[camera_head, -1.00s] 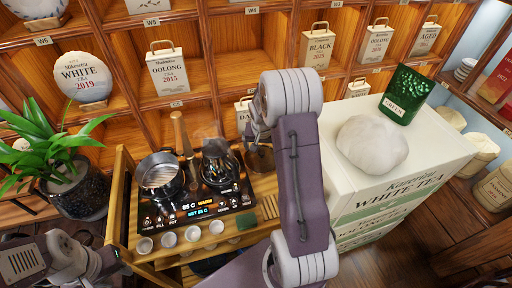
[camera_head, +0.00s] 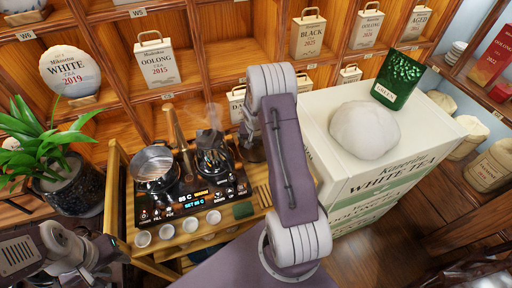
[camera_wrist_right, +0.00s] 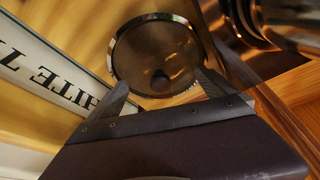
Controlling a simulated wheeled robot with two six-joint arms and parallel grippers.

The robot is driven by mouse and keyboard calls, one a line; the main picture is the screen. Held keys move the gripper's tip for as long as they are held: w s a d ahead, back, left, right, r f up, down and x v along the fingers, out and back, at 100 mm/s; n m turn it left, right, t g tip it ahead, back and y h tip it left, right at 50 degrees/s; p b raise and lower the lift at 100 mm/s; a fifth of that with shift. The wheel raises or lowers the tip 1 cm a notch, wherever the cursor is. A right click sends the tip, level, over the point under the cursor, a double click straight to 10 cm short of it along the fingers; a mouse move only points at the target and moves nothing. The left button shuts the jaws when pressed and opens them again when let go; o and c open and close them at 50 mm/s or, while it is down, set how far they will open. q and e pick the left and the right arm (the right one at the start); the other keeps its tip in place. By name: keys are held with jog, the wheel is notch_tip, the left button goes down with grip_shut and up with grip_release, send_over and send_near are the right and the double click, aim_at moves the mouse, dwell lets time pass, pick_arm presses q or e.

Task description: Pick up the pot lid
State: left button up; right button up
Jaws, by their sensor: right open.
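The pot lid (camera_wrist_right: 157,55) looks like a round, see-through brownish disc with a metal rim and a small dark knob. It lies just ahead of my right gripper (camera_wrist_right: 163,88) in the right wrist view. The two fingers are spread apart near the lid's lower rim, with nothing clearly held between them; contact cannot be told. In the head view my right arm hides most of the spot around its gripper, and I cannot make out the lid there. My left gripper (camera_head: 100,262) is low at the left, away from the cart; its jaws are unclear.
A wooden cart holds a metal pot (camera_head: 154,168), a glass kettle (camera_head: 213,158) on a black heater panel (camera_head: 190,203), and several white cups (camera_head: 191,225). A white tea box (camera_head: 375,182) stands right of my right arm. Tea shelves rise behind; a plant (camera_head: 62,165) is at left.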

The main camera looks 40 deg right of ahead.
jog(key=shift+w+f, duration=0.1)
jog(key=shift+f, duration=0.1)
jog(key=shift+r, duration=0.15)
jog(key=c, duration=1.8)
jog(key=shift+s, duration=0.2)
grip_shut()
jog(key=shift+a, duration=0.1)
